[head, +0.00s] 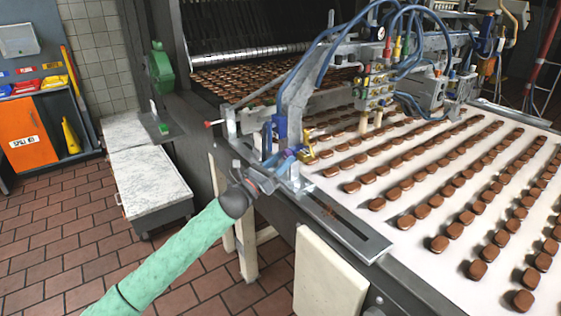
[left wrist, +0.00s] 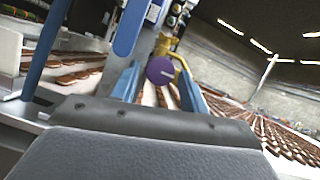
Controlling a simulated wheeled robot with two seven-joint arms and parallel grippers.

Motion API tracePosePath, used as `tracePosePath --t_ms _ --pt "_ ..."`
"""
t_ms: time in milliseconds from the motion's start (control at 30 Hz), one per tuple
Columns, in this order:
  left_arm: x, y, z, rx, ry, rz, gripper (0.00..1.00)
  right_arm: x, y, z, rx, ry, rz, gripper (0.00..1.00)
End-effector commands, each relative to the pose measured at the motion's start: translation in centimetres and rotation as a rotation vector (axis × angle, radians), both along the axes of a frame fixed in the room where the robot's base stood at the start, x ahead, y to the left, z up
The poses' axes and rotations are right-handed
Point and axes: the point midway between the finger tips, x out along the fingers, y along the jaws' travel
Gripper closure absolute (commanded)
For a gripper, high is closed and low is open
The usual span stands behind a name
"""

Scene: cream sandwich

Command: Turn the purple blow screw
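The purple blow screw (left wrist: 161,70) is a round knob with a pale line across its face, in the middle of the left wrist view. It sits on the machine's metal bracket, with a yellow part just behind it. My left gripper (left wrist: 158,84) has its two blue fingers apart, one on each side of the screw in the picture, with gaps showing between. In the head view my left gripper (head: 286,158) is at the machine's near corner, at the end of my green-sleeved arm. The screw is too small and covered to make out there. My right gripper is not in view.
A white conveyor belt (head: 430,266) carries rows of brown cream sandwiches (head: 438,243). Blue hoses (head: 330,45) and metal brackets crowd the gripper from above. A metal rail (head: 345,235) runs along the belt's near edge. A marble-topped cabinet (head: 150,180) stands at left on open tiled floor.

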Motion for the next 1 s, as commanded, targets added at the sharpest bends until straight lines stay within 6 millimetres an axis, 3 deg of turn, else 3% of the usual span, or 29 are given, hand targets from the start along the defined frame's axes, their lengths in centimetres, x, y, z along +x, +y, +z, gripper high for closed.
tracePosePath --t_ms 33,167,567,833,1000 --pt "0.0 0.0 0.0 0.0 0.0 0.0 0.66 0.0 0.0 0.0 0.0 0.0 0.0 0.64" --pt "0.0 0.0 0.0 0.0 0.0 0.0 0.91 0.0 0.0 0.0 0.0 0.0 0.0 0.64" --pt "-0.1 0.0 0.1 -0.042 0.056 0.001 0.91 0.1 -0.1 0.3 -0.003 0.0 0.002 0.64" --pt "-0.3 -0.2 0.2 -0.155 0.212 0.001 0.91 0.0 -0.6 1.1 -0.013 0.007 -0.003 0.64" --pt "-0.3 -0.2 0.5 -0.248 0.341 0.002 0.91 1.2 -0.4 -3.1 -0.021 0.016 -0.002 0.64"
